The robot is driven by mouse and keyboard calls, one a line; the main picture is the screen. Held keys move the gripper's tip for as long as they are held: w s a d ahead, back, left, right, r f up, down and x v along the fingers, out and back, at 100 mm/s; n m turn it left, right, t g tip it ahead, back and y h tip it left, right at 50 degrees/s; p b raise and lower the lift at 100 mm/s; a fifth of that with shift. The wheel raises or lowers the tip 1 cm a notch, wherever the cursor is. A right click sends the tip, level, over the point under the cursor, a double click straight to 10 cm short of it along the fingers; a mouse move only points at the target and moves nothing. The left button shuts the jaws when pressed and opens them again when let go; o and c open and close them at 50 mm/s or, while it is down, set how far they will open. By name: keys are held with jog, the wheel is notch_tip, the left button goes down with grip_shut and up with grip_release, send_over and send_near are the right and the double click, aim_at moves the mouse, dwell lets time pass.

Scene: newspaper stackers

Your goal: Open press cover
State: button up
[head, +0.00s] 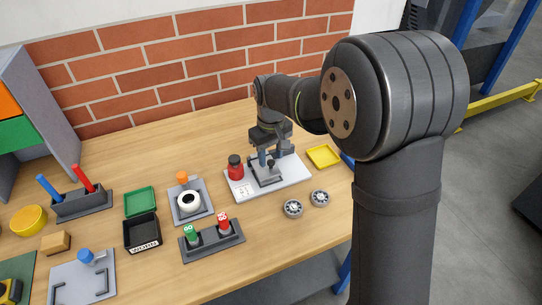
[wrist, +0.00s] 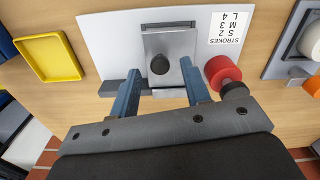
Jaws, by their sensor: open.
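The press (head: 266,179) is a grey fixture on a white base plate (head: 295,176) near the back middle of the table. In the wrist view its cover appears to be the light grey plate (wrist: 178,46) with a dark round knob (wrist: 159,64). My gripper (head: 267,160) is over the press, pointing down. In the wrist view my gripper (wrist: 160,72) is open, with one blue finger on each side of the knob. I see gaps beside the knob; whether the fingers are level with it I cannot tell. The cover looks closed.
A red cylinder with a dark top (head: 235,168) stands left of the press, close to the right finger in the wrist view. A yellow tray (head: 324,156) lies right of it. Two round metal parts (head: 293,208) lie in front. A brick wall (head: 180,65) stands behind.

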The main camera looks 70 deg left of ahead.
jog(key=shift+f, duration=0.5)
jog(key=shift+c, duration=0.2)
grip_shut()
jog(key=w, duration=0.7)
jog(key=shift+r, duration=0.1)
jog(key=shift+o, duration=0.2)
grip_release()
